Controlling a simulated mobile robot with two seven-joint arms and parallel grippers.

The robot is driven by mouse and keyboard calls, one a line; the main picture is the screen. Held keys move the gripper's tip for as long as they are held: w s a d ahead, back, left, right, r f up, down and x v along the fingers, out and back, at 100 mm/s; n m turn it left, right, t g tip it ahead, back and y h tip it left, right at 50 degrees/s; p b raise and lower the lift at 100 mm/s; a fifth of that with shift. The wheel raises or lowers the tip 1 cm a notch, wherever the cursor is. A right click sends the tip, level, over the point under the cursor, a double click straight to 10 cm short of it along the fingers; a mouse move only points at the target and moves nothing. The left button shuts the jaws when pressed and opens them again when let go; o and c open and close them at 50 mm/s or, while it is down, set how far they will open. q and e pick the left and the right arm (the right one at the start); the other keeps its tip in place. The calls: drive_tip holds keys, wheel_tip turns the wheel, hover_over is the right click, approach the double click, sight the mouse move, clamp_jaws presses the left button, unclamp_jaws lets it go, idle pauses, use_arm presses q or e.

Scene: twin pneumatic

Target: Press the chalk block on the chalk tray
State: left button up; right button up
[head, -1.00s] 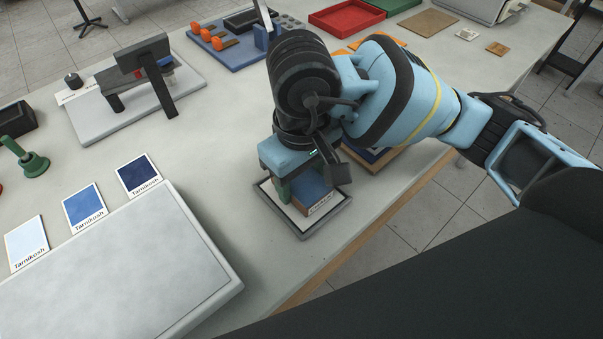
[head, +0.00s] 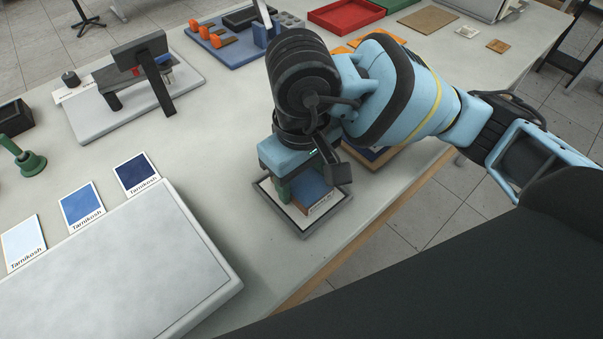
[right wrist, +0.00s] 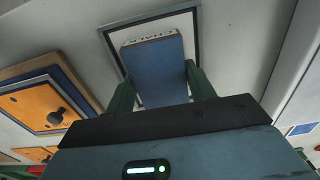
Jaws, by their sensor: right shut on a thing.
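The chalk block (head: 313,188) is blue and sits between the green fingers of my right gripper (head: 302,190), which is shut on it. The right wrist view also shows the block (right wrist: 155,65) held between both fingers. The chalk tray (head: 331,222) has a dark grey rim and a white inside, and lies near the table's front edge. The block is over the tray's inside; I cannot tell for sure whether it touches it. My left gripper is out of view.
A pale slab (head: 105,265) stands left of the tray, with three blue-toned sample cards (head: 137,173) behind it. A wooden-edged box (head: 372,156) is close behind my right gripper.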

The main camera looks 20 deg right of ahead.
drive_tip(key=shift+r, duration=0.1)
drive_tip(key=shift+r+p, duration=0.5)
drive_tip(key=shift+r, duration=0.65)
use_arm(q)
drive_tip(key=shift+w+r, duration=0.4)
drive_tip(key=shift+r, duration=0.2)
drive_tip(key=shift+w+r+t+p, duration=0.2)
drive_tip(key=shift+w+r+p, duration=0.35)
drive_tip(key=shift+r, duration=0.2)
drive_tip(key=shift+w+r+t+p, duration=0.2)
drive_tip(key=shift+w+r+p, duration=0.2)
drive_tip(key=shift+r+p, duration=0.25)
use_arm(e)
drive_tip(key=shift+s+d+r, duration=0.15)
drive_tip(key=shift+s+r, duration=0.3)
drive_tip(key=shift+r, duration=0.3)
drive_tip(key=shift+s+d+r, duration=0.2)
drive_tip(key=shift+s+r, duration=0.3)
drive_tip(key=shift+r, duration=0.25)
drive_tip(key=shift+s+d+r, duration=0.15)
drive_tip(key=shift+s+r, duration=0.3)
drive_tip(key=shift+r, duration=0.3)
